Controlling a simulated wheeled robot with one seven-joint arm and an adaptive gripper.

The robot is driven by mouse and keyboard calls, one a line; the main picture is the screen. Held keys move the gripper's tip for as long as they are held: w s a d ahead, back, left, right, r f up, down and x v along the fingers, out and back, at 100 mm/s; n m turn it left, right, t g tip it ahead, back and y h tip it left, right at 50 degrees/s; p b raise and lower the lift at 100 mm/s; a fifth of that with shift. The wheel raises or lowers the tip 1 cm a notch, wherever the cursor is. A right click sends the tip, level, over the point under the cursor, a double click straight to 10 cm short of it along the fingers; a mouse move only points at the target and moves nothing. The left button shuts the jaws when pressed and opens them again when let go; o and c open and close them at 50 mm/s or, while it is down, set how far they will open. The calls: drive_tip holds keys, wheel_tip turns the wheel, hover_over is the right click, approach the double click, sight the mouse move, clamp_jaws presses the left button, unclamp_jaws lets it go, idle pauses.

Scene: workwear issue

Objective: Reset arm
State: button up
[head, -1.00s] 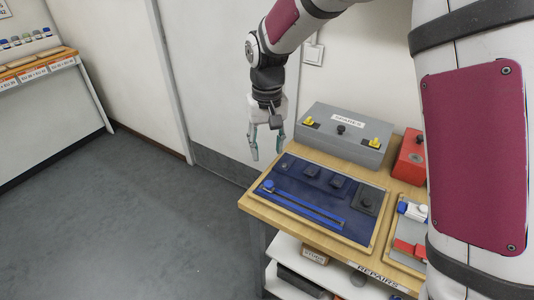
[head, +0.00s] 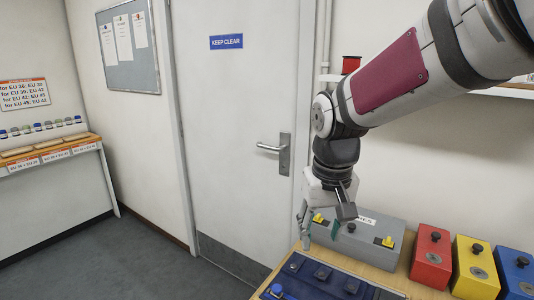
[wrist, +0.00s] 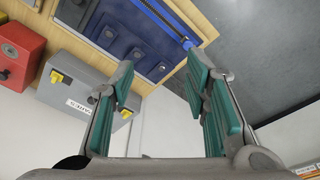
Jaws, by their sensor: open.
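My gripper (head: 320,228) hangs from my bent arm at the left end of the bench in the head view. Its fingers point down, in front of the left part of the grey spares box (head: 368,243). In the wrist view my gripper (wrist: 165,105) shows its two green-padded fingers spread wide with nothing between them. The dark blue tray (head: 310,264) lies on the bench (head: 281,270) below, and its blue bar (wrist: 165,20) shows in the wrist view. The grey box (wrist: 80,90) lies to the left of the fingers there.
Red (head: 431,258), yellow (head: 474,270) and blue (head: 515,273) boxes stand in a row right of the grey box. A closed door (head: 235,140) marked KEEP CLEAR is behind. A shelf unit (head: 50,150) stands at far left. The grey floor (head: 130,255) between is clear.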

drive_tip(key=s+d+r+t, duration=0.1)
drive_tip(key=s+d, duration=0.3)
drive_tip(key=s, duration=0.5)
drive_tip(key=s+d+r+m+t, duration=0.1)
drive_tip(key=s+d, duration=0.4)
drive_tip(key=s, duration=0.5)
drive_tip(key=shift+s+r+m+t, duration=0.25)
drive_tip(key=shift+r+t, duration=0.35)
drive_tip(key=shift+r, duration=0.35)
